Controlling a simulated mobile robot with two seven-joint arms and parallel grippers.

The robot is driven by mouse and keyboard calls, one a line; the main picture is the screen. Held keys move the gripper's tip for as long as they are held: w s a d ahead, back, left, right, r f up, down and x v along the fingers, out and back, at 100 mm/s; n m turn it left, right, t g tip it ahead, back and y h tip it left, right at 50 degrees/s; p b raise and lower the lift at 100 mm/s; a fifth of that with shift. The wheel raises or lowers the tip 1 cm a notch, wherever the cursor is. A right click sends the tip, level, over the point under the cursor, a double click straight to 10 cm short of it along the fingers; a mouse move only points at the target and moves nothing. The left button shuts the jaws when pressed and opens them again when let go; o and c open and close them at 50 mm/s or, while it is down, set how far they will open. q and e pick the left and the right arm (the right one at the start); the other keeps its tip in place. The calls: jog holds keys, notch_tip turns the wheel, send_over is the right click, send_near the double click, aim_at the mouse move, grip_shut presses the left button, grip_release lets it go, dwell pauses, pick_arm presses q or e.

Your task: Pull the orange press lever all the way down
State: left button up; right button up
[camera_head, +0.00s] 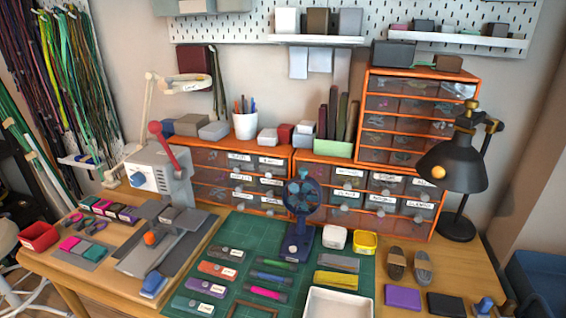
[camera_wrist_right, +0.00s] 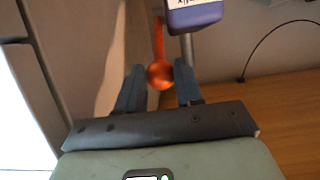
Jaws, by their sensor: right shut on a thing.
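In the right wrist view, an orange lever (camera_wrist_right: 158,38) ends in a round orange knob (camera_wrist_right: 160,74). My right gripper (camera_wrist_right: 160,88) has one blue-grey finger on each side of this knob and is shut on it. In the head view, an orange ball (camera_head: 150,238) shows among grey plates at the left of the table. A grey machine (camera_head: 160,176) behind it has a red arm with a ball end (camera_head: 156,128), raised upward. I cannot make out either gripper in the head view.
A blue-purple labelled block (camera_wrist_right: 194,14) is close beyond the knob in the wrist view. A green cutting mat (camera_head: 225,268) with several small tools lies in the middle of the table. A red box (camera_head: 38,237) is at the left edge, and a black lamp (camera_head: 455,165) stands right.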

jog(key=shift+s+a+f, duration=0.1)
jog(key=shift+s+f, duration=0.15)
jog(key=shift+f, duration=0.2)
jog(key=shift+s+a+f, duration=0.1)
jog(key=shift+s+f, duration=0.1)
jog(key=shift+f, duration=0.25)
jog(key=shift+f+b, duration=0.1)
jog(key=shift+b, duration=0.2)
jog(key=f, duration=0.1)
jog(key=s+f+b, duration=0.1)
jog(key=shift+a+f, duration=0.1)
jog(key=shift+f, duration=0.3)
jog(key=shift+b, duration=0.3)
jog(key=shift+s+a+f+b, duration=0.1)
jog(key=shift+s+f+b, duration=0.1)
jog(key=shift+f, duration=0.65)
jog(key=shift+s+f+b, duration=0.1)
jog(key=shift+s+f, duration=0.05)
jog(key=shift+f, duration=0.65)
